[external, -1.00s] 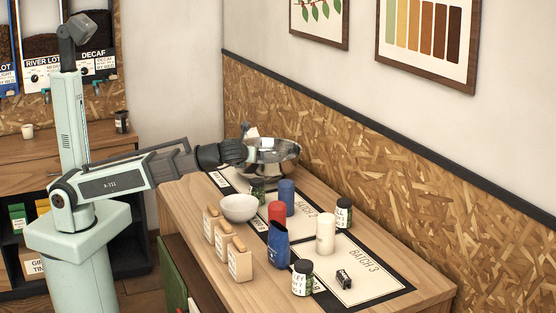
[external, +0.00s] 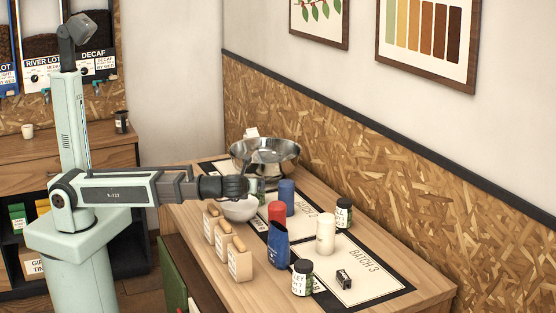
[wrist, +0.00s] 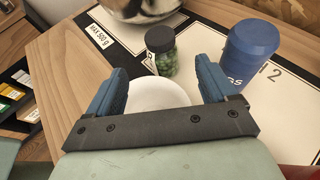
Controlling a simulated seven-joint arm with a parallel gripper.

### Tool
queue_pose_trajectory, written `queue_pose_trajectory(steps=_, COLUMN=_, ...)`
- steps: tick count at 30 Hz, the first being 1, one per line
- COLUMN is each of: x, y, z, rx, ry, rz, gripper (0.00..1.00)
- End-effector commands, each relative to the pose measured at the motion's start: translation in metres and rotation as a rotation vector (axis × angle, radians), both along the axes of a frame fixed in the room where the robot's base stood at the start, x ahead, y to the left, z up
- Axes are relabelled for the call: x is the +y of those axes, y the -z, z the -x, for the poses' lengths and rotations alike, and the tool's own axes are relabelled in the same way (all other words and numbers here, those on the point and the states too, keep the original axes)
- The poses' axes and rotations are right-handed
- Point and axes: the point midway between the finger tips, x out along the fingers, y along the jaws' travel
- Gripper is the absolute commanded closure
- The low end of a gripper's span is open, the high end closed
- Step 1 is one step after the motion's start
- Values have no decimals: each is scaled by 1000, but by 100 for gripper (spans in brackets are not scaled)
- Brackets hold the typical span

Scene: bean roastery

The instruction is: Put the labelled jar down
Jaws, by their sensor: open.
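A small jar with a dark lid and green contents (wrist: 161,50) stands upright on the dark-edged mat in the wrist view, just beyond my fingertips. In the external view it is mostly hidden behind my gripper (external: 246,188). In the wrist view my gripper (wrist: 162,78) is open and empty, its blue fingers spread above the white bowl (wrist: 158,94). Two similar jars with pale labels stand apart from it: one at the front of the mat (external: 302,279) and one at its far right edge (external: 343,213).
A steel bowl (external: 265,152) stands behind the small jar. A blue canister (wrist: 251,50) is close on its right.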

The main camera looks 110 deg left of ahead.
Motion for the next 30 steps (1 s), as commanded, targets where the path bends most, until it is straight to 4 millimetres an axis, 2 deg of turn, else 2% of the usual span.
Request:
queue_pose_trajectory(steps=10, x=52, y=21, z=8, rx=1, ry=-3, rz=1, gripper=15)
queue_pose_trajectory(steps=15, x=66, y=27, z=10, rx=0, ry=-1, rz=1, gripper=15)
queue_pose_trajectory(steps=23, x=74, y=29, z=11, rx=0, ry=-1, rz=1, gripper=15)
queue_pose_trajectory(steps=30, x=101, y=38, z=14, rx=2, ry=-2, rz=1, gripper=15)
